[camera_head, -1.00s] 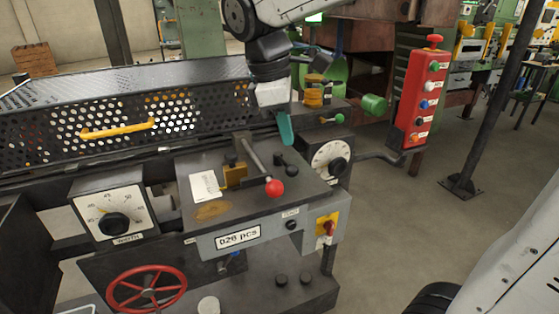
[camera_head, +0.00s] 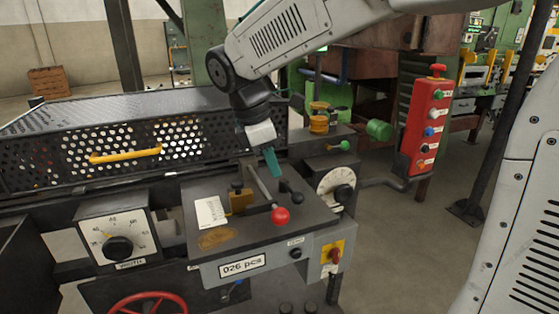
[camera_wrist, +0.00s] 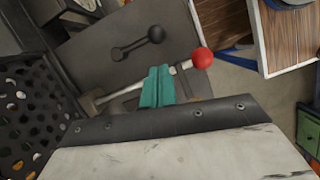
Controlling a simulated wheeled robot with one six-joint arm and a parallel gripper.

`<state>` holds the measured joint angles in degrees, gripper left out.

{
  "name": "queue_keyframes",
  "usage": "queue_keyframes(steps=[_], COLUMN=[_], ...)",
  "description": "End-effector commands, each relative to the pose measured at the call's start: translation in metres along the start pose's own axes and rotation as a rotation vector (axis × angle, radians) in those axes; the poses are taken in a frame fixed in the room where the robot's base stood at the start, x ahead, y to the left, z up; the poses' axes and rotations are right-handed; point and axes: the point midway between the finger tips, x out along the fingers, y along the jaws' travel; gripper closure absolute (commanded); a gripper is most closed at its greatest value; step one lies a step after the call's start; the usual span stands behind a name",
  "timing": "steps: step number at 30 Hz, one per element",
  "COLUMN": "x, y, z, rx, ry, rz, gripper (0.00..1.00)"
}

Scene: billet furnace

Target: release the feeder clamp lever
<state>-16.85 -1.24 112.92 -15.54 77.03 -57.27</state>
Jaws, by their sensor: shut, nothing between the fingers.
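The feeder clamp lever is probably the grey rod with a red ball knob (camera_head: 281,215) on top of the dark feeder housing (camera_head: 215,240). The rod runs from a pivot at the back toward the front right. In the wrist view the red knob (camera_wrist: 202,58) is at the rod's right end. My gripper (camera_head: 273,162) has teal fingers, shut and empty, just above the rod's rear part. In the wrist view the fingers (camera_wrist: 157,87) overlap the rod in the picture; I cannot tell whether they touch it.
A short black-knobbed lever (camera_head: 294,192) stands right of the rod. A brass block (camera_head: 240,200) and white label (camera_head: 210,212) lie left. A perforated guard (camera_head: 60,155) with a yellow handle is behind left. A red button box (camera_head: 425,125) hangs right.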

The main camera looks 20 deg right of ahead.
Motion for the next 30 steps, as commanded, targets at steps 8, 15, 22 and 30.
queue_keyframes(steps=[8,15,22,30], x=[0.05,0.067,0.068,0.066], y=[-0.001,-0.001,0.0,-0.002], z=[0.0,0.0,0.0,-0.005], rx=[-0.001,0.0,0.0,-0.029], ry=[-0.002,0.0,0.0,0.0], rz=[-0.003,0.0,0.001,0.009], gripper=[1.0,1.0,1.0,1.0])
